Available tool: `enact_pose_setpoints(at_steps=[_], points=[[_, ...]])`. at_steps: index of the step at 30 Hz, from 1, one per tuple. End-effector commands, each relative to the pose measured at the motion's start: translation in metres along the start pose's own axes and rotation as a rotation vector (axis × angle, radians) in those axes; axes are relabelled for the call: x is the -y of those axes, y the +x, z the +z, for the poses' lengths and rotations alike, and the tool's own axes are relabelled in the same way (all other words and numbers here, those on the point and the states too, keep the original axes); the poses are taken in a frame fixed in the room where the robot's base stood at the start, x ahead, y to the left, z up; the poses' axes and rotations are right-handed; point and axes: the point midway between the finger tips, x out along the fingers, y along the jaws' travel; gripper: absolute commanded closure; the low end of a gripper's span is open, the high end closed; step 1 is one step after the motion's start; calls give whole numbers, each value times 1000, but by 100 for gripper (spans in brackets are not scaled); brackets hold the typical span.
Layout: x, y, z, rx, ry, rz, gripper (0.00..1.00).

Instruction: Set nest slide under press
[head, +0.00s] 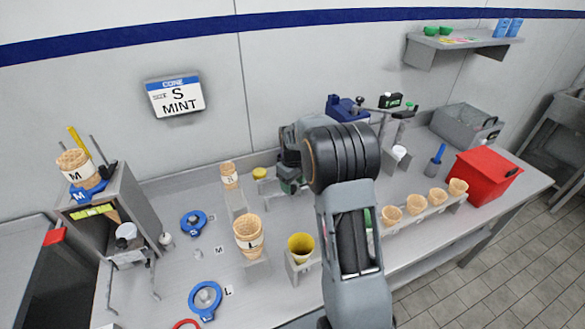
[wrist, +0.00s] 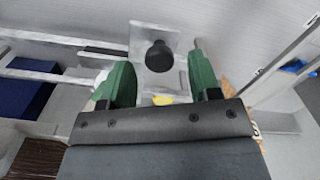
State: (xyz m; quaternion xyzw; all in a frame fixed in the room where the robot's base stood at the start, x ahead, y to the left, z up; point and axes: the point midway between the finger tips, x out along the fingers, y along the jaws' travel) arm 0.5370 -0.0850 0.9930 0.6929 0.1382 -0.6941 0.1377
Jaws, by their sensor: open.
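My gripper (head: 290,184), with green fingers, is over the back middle of the bench, partly hidden by my arm. In the wrist view my gripper (wrist: 160,68) is open, and a dark round knob (wrist: 159,56) on a light grey plate (wrist: 146,34) shows between the fingers. I cannot tell whether the knob is within their reach or touched. A dark blue block with a metal lever (head: 345,109), perhaps the press, stands behind my arm. A white cup (head: 398,153) sits to its right. My arm hides much of this area, so I cannot identify the nest slide with certainty.
A grey housing (head: 140,196) with stacked cones stands at the left. A cone rack (head: 415,217) and red box (head: 484,177) are at the right.

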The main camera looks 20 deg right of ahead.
Motion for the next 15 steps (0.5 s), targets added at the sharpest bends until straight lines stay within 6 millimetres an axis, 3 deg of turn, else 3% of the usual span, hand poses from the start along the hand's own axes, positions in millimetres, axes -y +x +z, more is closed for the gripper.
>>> enact_pose_setpoints(at_steps=[15], points=[[0,-99,0,-5,0,3,43]])
